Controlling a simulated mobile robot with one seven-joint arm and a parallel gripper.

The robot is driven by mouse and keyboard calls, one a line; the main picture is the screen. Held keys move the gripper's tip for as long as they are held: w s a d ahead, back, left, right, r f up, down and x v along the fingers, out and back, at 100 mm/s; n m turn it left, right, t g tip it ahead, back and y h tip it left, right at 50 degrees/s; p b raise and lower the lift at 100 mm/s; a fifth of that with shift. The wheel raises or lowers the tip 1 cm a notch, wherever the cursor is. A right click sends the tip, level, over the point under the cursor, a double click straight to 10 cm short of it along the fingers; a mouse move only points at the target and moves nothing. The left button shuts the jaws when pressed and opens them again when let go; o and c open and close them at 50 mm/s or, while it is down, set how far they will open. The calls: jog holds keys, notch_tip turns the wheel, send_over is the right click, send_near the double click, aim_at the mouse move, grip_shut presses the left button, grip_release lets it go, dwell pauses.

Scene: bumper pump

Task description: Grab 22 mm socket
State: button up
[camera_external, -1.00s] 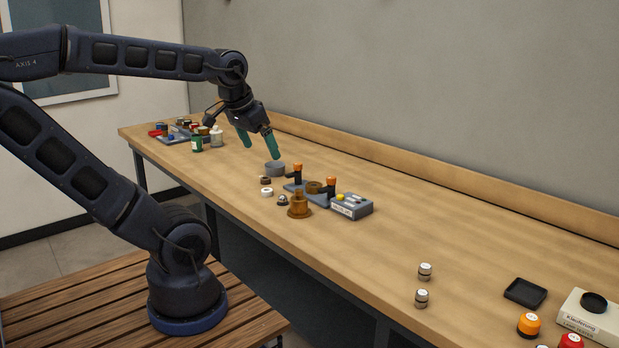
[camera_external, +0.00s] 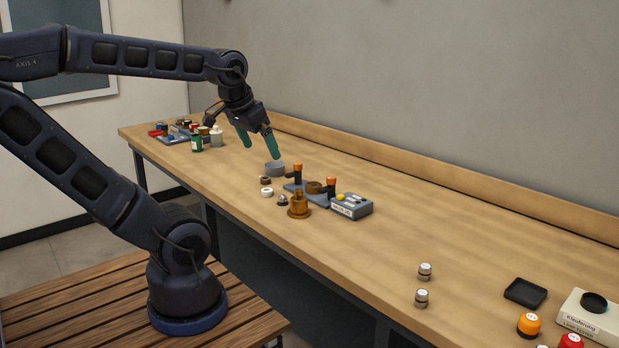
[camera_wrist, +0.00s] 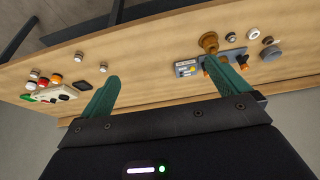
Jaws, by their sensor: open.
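Two small silver cylinders with pale, labelled tops stand on the bench right of centre. They look like sockets; their markings are too small to read, so I cannot tell which is 22 mm. The farther socket (camera_external: 425,271) and the nearer socket (camera_external: 421,297) stand a little apart. My gripper (camera_external: 260,148) is open and empty, with green fingers above the bench near a grey round dish (camera_external: 274,168), well left of the sockets.
A blue-grey fixture with orange-topped posts (camera_external: 331,187), a brass part (camera_external: 299,206) and a grey labelled box (camera_external: 352,207) stand mid-bench. A black tray (camera_external: 525,292) and an orange-capped jar (camera_external: 529,324) lie right of the sockets. Bench between box and sockets is clear.

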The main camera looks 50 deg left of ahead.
jog(key=c, duration=0.9)
jog(key=shift+c, duration=0.2)
